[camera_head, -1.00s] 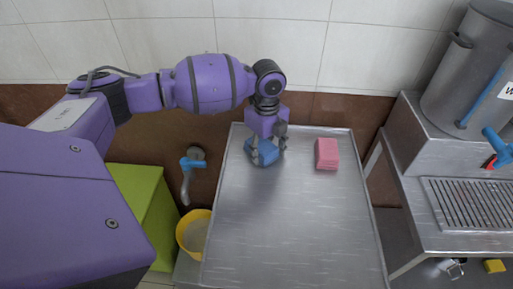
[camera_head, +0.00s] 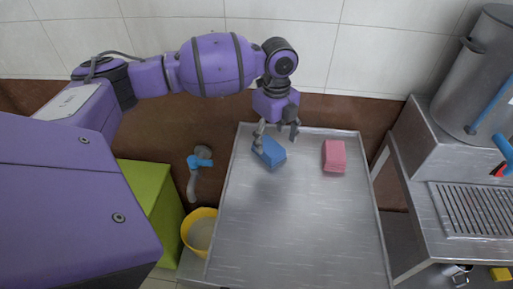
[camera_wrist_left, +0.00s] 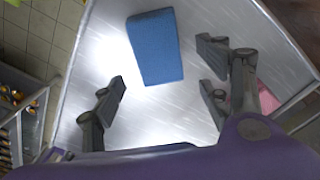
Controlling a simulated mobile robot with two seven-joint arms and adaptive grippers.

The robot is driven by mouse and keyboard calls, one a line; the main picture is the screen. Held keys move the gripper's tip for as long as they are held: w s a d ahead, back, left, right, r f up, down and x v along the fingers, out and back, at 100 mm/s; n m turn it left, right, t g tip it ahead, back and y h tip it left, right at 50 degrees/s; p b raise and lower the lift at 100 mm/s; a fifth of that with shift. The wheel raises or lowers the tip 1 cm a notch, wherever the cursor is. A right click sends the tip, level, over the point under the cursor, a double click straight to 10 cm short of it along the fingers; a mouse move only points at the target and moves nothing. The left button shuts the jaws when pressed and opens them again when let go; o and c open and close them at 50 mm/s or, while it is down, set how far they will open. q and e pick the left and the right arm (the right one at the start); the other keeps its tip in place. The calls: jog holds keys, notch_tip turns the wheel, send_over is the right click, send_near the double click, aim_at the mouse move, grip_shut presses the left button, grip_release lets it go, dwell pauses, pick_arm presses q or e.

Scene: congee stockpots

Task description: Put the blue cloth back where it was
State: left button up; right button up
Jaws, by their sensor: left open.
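The blue cloth (camera_head: 270,153) is a folded block lying on the steel table (camera_head: 290,215), near its back left corner. It also shows in the left wrist view (camera_wrist_left: 155,47), lying flat and apart from the fingers. My left gripper (camera_head: 277,133) is open and empty, just above and behind the cloth in the head view. In the left wrist view its spread fingers (camera_wrist_left: 160,95) have bare steel between them. My right gripper is in neither view.
A pink cloth (camera_head: 334,156) lies on the table right of the blue one. A wall tap (camera_head: 198,162) and a yellow bucket (camera_head: 200,230) are left of the table. A large steel pot (camera_head: 472,75) stands on the right. The table's front is clear.

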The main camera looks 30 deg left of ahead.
aim_at(273, 149)
pick_arm(q)
notch_tip(273, 149, up, 7)
jog(key=shift+f, duration=0.2)
dwell(0.6)
